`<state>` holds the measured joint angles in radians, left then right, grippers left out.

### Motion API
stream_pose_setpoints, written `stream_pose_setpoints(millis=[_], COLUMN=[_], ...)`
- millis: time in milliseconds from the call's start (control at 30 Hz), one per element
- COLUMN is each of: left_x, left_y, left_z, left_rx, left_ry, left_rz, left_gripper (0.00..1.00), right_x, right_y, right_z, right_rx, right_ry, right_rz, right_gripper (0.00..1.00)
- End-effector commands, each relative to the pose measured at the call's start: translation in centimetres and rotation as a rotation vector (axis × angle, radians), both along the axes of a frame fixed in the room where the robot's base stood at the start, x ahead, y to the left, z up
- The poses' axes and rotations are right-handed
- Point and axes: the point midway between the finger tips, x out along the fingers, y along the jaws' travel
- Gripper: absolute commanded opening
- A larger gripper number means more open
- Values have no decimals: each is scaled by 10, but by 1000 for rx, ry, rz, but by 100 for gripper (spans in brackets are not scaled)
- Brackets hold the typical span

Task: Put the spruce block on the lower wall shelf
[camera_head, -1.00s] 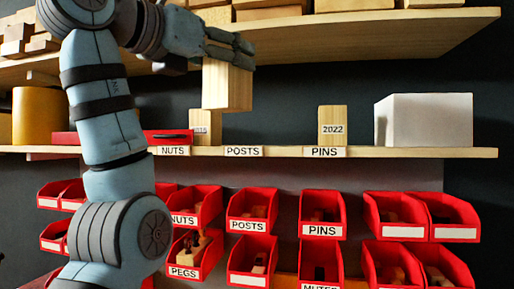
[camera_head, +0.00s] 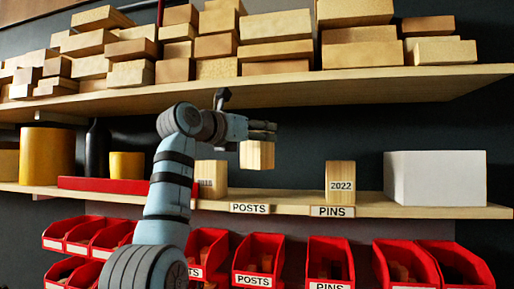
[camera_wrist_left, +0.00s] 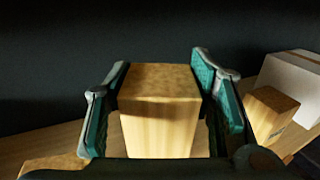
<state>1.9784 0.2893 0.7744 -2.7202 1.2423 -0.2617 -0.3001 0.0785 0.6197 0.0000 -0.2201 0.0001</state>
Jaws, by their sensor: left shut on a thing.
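The spruce block (camera_head: 257,155) is a pale wooden block. My left gripper (camera_head: 262,132) is shut on its upper part; in the left wrist view the block (camera_wrist_left: 158,115) sits between the two green-padded fingers. It hangs over the lower wall shelf (camera_head: 290,200), above the POSTS label, with a dark gap between its bottom and the board. It is between two similar blocks standing on that shelf: one on the left (camera_head: 212,178), its label hard to read, and one marked 2022 (camera_head: 340,183) on the right. My right gripper is not in view.
A white box (camera_head: 435,178) stands right of the 2022 block. A flat red case (camera_head: 110,185) and yellow cylinders (camera_head: 48,155) are at the left. The upper shelf (camera_head: 350,90), stacked with wood, overhangs the gripper. Red bins (camera_head: 258,258) hang below.

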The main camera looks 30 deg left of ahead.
Motion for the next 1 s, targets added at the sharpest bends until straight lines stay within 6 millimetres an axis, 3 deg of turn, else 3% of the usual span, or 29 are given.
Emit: stream_pose_setpoints(millis=[267,400,767,800,867,1000], left_x=[-2,-2,1,1,1,1], left_y=[0,-1,0,0,0,0], left_z=[-35,-63,-70,-72,-71,-71], left_rx=[3,5,2,3,3,3], left_ry=[-3,-3,-4,-3,-3,-3], left_rz=[1,0,-1,-1,-1,-1], left_gripper=[13,13,13,51,58,58], right_x=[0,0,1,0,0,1], right_y=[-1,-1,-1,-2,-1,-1], right_z=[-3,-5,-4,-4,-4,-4], right_rx=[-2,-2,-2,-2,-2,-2], right_ry=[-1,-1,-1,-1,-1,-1], right_rz=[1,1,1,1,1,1], right_gripper=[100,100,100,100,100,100])
